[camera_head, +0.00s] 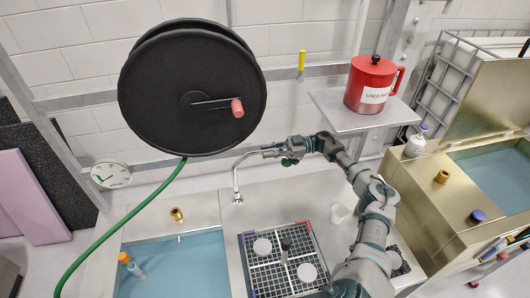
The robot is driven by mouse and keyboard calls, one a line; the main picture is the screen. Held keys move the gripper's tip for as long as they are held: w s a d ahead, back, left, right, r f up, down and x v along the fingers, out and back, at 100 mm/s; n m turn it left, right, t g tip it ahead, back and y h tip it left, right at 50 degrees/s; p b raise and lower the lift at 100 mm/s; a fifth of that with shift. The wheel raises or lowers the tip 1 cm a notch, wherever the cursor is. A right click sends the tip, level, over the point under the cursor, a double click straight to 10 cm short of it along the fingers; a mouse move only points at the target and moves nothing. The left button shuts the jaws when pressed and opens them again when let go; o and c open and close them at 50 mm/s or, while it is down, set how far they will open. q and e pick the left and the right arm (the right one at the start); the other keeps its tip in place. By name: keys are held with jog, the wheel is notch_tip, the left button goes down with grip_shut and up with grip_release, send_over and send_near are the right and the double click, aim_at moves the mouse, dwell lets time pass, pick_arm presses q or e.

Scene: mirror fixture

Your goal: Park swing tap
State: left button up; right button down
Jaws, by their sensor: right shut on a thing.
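The swing tap (236,178) is a thin grey pipe that rises from the counter between the blue basin and the black grid rack. It bends over to the right, towards the back wall. My right arm reaches up from the bottom right, and my right gripper (270,151) is shut on the far end of the tap's spout. The gripper covers the spout tip, so its exact end is hidden. A small dark green part shows just below the gripper. My left gripper is not in view.
A basin (205,245) lies left of the tap. A grid rack (262,274) with white discs stands in front. A black hose reel (170,85) with a green hose hangs above left. A red can (368,75) sits on a shelf (335,112) above my right arm.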

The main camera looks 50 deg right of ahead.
dwell(0.4)
jog(key=c, duration=1.3)
grip_release()
jog(key=shift+w, duration=0.1)
jog(key=shift+o, duration=1)
jog(key=shift+w, duration=0.1)
jog(key=shift+w+d+f, duration=0.1)
notch_tip(320, 180, up, 10)
jog(key=shift+f, duration=0.1)
jog(key=shift+f, duration=0.1)
